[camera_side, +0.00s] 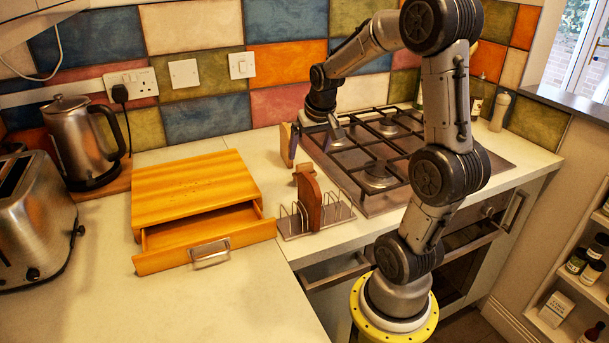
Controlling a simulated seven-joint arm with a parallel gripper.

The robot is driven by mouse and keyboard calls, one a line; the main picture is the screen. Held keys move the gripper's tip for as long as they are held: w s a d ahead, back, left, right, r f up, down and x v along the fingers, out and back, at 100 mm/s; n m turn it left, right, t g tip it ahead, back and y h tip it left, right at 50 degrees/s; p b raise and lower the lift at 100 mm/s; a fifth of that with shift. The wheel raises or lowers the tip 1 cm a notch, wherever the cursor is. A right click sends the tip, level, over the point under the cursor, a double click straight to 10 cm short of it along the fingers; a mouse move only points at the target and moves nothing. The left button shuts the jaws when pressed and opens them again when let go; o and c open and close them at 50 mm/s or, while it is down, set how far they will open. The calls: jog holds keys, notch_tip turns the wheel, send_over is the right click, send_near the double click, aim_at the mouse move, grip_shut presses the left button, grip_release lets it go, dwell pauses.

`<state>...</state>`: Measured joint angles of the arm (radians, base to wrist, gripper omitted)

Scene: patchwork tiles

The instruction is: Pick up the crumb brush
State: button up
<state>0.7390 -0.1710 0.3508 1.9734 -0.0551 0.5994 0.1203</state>
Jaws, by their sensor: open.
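I cannot pick out the crumb brush with certainty. A reddish-brown wooden piece with a rounded top (309,198) stands upright in a wire rack (340,212) on the counter; I cannot tell whether it is the brush. A narrow wooden item with a dark side (289,145) stands behind it, against the hob's left edge. My gripper (323,131) is open above the rear left part of the hob, close to that narrow item. It appears empty, and the gap between its fingers is small in this view.
A wooden bread box (190,185) with its front drawer (205,240) pulled open lies left of the rack. The gas hob (375,170) with raised black grates is on the right. A steel kettle (85,140) and toaster (35,220) stand at the left. The front left counter is clear.

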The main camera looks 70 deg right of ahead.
aim_at(305, 164)
jog(key=x, duration=0.8)
jog(key=shift+w+d, duration=0.1)
jog(key=shift+w, duration=0.1)
jog(key=shift+c, duration=0.3)
jog(key=c, duration=1.1)
jog(key=shift+r, duration=0.1)
